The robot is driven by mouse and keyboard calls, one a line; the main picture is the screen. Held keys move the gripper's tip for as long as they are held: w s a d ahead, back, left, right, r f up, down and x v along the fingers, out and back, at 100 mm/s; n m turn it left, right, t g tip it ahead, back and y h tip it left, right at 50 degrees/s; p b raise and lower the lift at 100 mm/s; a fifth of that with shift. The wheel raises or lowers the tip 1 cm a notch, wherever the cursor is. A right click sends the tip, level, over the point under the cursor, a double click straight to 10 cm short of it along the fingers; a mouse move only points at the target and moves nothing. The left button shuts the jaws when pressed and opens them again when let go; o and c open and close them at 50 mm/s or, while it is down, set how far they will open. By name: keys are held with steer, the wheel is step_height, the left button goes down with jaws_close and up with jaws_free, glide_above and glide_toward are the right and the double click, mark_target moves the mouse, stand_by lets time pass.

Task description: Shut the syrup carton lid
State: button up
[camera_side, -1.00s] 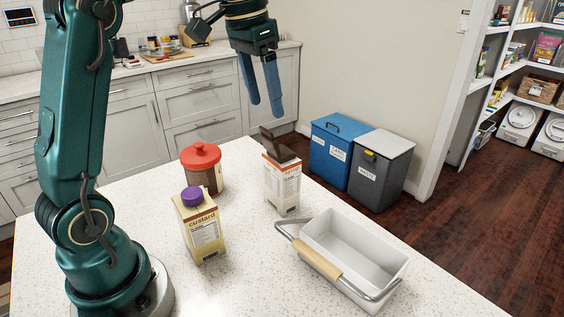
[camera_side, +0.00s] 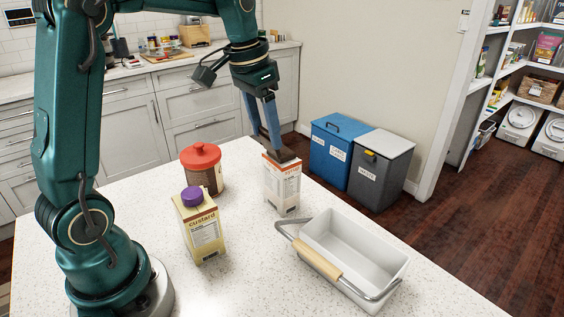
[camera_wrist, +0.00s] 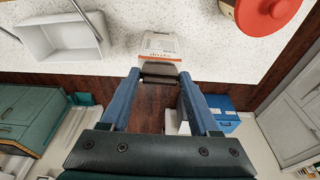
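The syrup carton (camera_side: 282,187), white and orange, stands upright on the speckled counter. Its dark brown lid (camera_side: 282,156) sits low over the top, partly hidden by my fingers; I cannot tell whether it is fully flat. My gripper (camera_side: 268,142) points down at the lid with its blue fingers apart. In the wrist view, the fingertips of my gripper (camera_wrist: 160,74) are on either side of the lid (camera_wrist: 160,77), very close to its edges; contact is unclear. The carton's orange-and-white face (camera_wrist: 160,48) shows beyond it.
A custard carton (camera_side: 203,232) with a purple cap and a red-lidded canister (camera_side: 202,170) stand to the left. A white basket (camera_side: 362,245) with a wooden handle is close on the right. Blue (camera_side: 333,150) and grey (camera_side: 378,172) bins stand beyond the counter.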

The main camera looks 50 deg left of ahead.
steer(key=shift+w+r, duration=0.15)
steer(key=shift+w, duration=0.8)
steer(key=shift+w+r, duration=0.2)
steer(key=shift+w, duration=0.05)
steer(key=shift+w, duration=0.15)
stand_by(0.4)
steer(key=shift+w+r, duration=0.1)
steer(key=shift+w, duration=0.15)
steer(key=shift+w, duration=0.15)
steer(key=shift+w, duration=0.2)
